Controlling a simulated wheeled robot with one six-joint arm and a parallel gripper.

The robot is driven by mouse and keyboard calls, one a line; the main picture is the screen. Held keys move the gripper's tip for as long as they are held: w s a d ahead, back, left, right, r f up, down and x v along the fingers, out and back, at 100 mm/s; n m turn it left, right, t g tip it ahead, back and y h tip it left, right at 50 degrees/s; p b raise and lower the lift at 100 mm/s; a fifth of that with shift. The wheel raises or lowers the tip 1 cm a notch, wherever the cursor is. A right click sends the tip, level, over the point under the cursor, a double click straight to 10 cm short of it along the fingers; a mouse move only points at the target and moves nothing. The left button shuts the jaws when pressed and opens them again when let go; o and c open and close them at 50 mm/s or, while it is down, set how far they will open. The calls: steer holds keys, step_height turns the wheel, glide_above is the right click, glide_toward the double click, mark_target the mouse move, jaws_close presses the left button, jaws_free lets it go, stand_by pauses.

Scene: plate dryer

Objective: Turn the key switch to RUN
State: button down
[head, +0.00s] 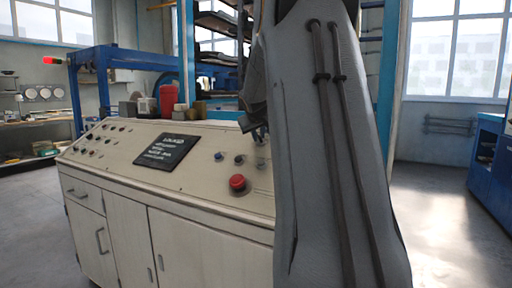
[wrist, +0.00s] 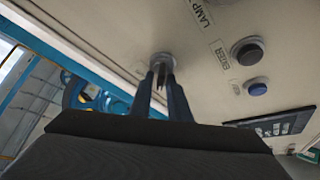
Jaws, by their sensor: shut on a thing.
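The key switch (wrist: 161,59) is a round, silver-grey fitting on the cream panel, at upper middle in the wrist view. My gripper (wrist: 164,72) has its two dark fingers close together at the switch, shut on a small dark part between the tips that appears to be its key. The fingers hide much of the key, and I cannot read which position it points to. In the head view my gripper (head: 262,136) is at the right of the console top, partly hidden by my arm.
The cream console (head: 210,230) carries a red mushroom button (head: 238,183), a blue button (head: 218,156), a black button (wrist: 247,51) and a dark display (head: 167,150). A red canister (head: 168,100) stands behind it. Open floor (head: 440,225) lies to the right.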

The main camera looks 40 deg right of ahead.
steer(key=shift+f+m+g+h+b, duration=0.25)
steer(key=shift+m+b, duration=0.5)
steer(key=shift+b, duration=1.65)
steer(key=shift+f+m+g+h+b, duration=0.3)
steer(key=shift+m+b, duration=0.5)
steer(key=shift+b, duration=1.6)
steer(key=shift+f+m+g+h+b, duration=0.15)
steer(key=shift+m+h+b, duration=0.4)
steer(key=shift+b, duration=1.85)
steer(key=m+g+b, duration=0.1)
steer(key=m+b, duration=0.2)
steer(key=b, duration=0.2)
steer(key=shift+r+m, duration=0.1)
steer(key=shift+m, duration=0.2)
steer(key=shift+s+d+r+m+g+h+b, duration=0.1)
steer(key=shift+m+g+h+b, duration=0.35)
steer(key=shift+m+b, duration=0.6)
steer(key=shift+b, duration=0.3)
steer(key=shift+r+m, duration=0.1)
steer(key=shift+m, duration=0.15)
steer(key=c, duration=1.9)
jaws_free()
steer(key=shift+o, duration=0.2)
steer(key=shift+r, duration=0.25)
steer(key=p+v, duration=0.1)
steer(key=v, duration=0.6)
steer(key=shift+a, duration=0.4)
